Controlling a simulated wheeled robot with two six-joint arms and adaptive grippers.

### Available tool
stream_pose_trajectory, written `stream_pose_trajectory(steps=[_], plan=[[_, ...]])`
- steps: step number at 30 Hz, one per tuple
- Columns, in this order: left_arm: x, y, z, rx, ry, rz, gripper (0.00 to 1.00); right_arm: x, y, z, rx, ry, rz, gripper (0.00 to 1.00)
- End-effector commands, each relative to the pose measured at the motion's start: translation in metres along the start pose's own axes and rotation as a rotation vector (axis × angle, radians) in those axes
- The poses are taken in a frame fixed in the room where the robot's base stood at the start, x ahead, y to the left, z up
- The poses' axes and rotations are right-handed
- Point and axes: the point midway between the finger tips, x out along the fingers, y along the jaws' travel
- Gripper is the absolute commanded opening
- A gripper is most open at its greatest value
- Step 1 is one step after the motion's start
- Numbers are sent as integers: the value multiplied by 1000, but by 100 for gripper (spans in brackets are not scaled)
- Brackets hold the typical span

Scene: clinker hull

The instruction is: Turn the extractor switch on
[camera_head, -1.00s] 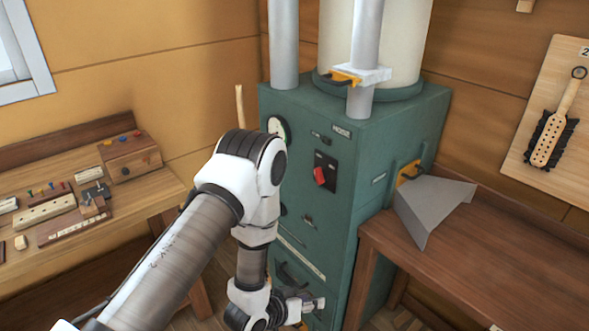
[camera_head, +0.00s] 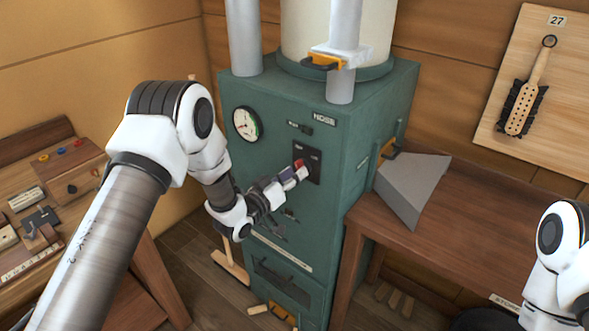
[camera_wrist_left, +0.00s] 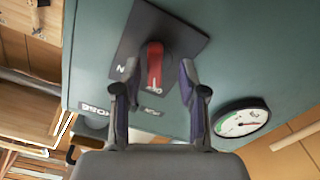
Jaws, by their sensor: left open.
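The extractor switch is a red lever (camera_wrist_left: 155,66) on a black plate (camera_head: 309,163) on the front of the green cabinet (camera_head: 352,165). My left gripper (camera_head: 297,172) is at the plate and hides part of the lever in the head view. In the left wrist view the open fingers (camera_wrist_left: 156,85) stand on either side of the red lever, with gaps between. White lettering by the lever is partly covered. My right arm (camera_head: 560,260) shows at the right edge, but its gripper is not visible.
A round gauge (camera_head: 247,123) is on the cabinet, left of the switch. A grey hood (camera_head: 412,187) is at the cabinet's right, over a brown bench (camera_head: 465,235). A bench with tools (camera_head: 50,200) is at the left. A broom (camera_head: 231,262) stands by the cabinet.

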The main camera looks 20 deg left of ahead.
Motion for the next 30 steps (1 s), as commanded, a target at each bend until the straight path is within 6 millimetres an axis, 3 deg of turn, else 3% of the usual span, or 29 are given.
stream_pose_trajectory(steps=[3, 10, 13, 14, 30], plan=[[10, 1, 0, 0, 0, 0, 42, -4, 0, 0, 0, 0, 0, 37], [12, 0, 1, -1, 0, -1, 42, -3, 0, 0, 1, -1, 0, 37], [12, 0, 1, -1, -1, -1, 6, -3, 0, 0, 1, -1, 0, 37], [12, 0, 1, -1, 0, -1, 0, -3, 0, 0, 1, -1, 0, 37], [11, -1, 3, 63, -1, -1, 0, 5, 0, 0, 0, -1, 0, 37]])
